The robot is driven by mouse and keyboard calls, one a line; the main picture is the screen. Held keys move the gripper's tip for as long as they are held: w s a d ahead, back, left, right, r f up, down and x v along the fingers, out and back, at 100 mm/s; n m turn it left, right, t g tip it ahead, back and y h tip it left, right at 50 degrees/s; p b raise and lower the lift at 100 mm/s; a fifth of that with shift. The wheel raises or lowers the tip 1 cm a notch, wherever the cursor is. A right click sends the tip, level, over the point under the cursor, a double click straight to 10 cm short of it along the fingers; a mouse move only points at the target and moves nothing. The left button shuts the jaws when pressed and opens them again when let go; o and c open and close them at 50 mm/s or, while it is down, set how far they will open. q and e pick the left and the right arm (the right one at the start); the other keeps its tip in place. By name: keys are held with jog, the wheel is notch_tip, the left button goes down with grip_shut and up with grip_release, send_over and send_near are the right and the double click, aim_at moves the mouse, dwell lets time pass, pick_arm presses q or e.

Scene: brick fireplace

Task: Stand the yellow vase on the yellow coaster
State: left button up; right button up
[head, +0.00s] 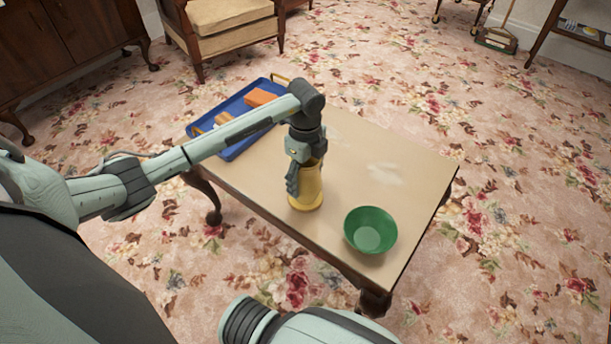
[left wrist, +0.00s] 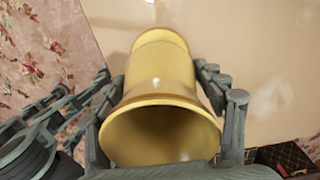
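The yellow vase (head: 307,191) stands upright at the table's near side, left of the green bowl. My left gripper (head: 306,172) reaches down over it from above. In the left wrist view the vase (left wrist: 160,65) has its wide mouth toward the camera, with a finger against each side, and the gripper (left wrist: 160,78) looks shut on it. No separate yellow coaster can be made out in either view; I cannot tell whether it lies hidden under the vase. My right gripper is not in view.
The green bowl (head: 370,231) sits at the wooden table's (head: 415,165) near right corner. A blue tray (head: 238,107) with an orange block (head: 261,97) and other items is at the left end. The table's right middle is clear. An armchair (head: 228,25) stands behind on the floral carpet.

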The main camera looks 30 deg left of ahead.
pick_arm(q)
jog(key=o, duration=0.4)
jog(key=shift+o, duration=0.2)
jog(key=shift+r, duration=0.1)
notch_tip(320, 180, up, 12)
jog(key=shift+r, duration=0.1)
